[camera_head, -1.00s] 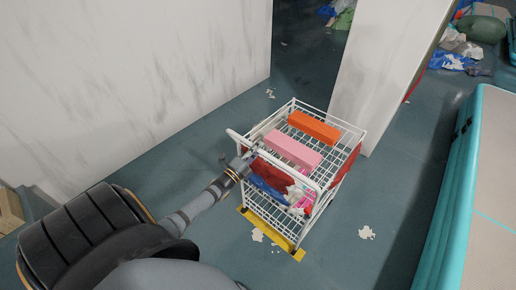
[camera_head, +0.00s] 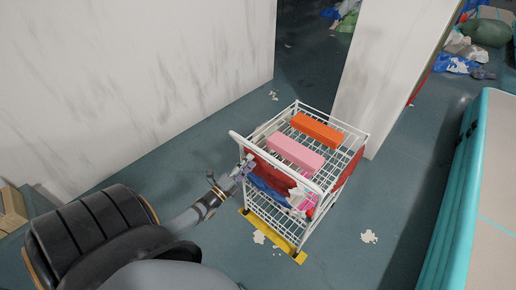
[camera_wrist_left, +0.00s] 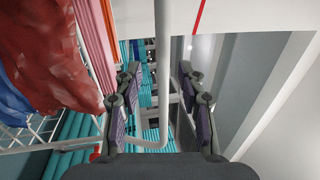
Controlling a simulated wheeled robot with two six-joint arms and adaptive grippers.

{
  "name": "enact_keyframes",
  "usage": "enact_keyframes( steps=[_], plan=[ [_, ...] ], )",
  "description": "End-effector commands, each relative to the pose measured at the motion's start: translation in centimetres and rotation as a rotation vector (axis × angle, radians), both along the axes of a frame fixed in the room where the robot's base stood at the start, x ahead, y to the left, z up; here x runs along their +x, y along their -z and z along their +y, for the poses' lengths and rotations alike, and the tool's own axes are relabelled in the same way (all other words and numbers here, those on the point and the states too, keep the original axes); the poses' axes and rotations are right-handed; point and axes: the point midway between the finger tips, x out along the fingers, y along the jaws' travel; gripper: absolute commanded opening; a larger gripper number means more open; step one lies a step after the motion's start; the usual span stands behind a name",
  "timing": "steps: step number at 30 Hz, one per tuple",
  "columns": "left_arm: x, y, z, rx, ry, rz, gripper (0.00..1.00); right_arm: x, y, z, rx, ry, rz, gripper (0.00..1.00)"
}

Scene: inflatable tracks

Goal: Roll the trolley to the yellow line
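The white wire trolley (camera_head: 340,178) stands upright in the middle of the head view. Its near lower edge is at the yellow line (camera_head: 272,237), which shows on the floor along that side. The trolley's white handle (camera_head: 262,150) is on the side facing me. My left gripper (camera_head: 240,170) is at the left part of this handle. In the left wrist view its fingers (camera_wrist_left: 158,103) are spread, with the handle bar (camera_wrist_left: 162,65) between them and gaps showing beside it. The wheels are hard to make out. My right gripper is not in view.
An orange block (camera_head: 317,131) and a pink block (camera_head: 295,153) lie on the trolley's top. Red and blue bags are inside. A white wall (camera_head: 130,85) is at left, a white pillar (camera_head: 375,75) behind, a teal inflatable (camera_head: 462,200) at right. Paper scraps lie on the floor.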

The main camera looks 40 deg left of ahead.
Motion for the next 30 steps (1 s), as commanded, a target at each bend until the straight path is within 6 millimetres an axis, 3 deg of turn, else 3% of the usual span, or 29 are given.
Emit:
enact_keyframes(
  steps=[3, 9, 26, 28, 30],
  plan=[
    [-2.4, 0.5, 0.1, 0.000, 0.001, 0.002, 0.40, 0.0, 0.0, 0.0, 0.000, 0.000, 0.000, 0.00],
    [-4.2, 0.8, 0.3, 0.000, 0.001, 0.000, 0.40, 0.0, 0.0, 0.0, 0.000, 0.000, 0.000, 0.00],
    [-4.3, 0.9, 0.3, -0.001, 0.000, 0.001, 0.40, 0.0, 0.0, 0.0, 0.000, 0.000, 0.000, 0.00],
    [-4.4, 1.8, 0.4, -0.021, -0.006, 0.027, 0.40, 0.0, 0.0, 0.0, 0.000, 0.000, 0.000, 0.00],
    [-4.8, 4.5, 0.8, -0.081, -0.024, 0.106, 0.40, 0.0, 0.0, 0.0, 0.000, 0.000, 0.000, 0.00]
  ],
)
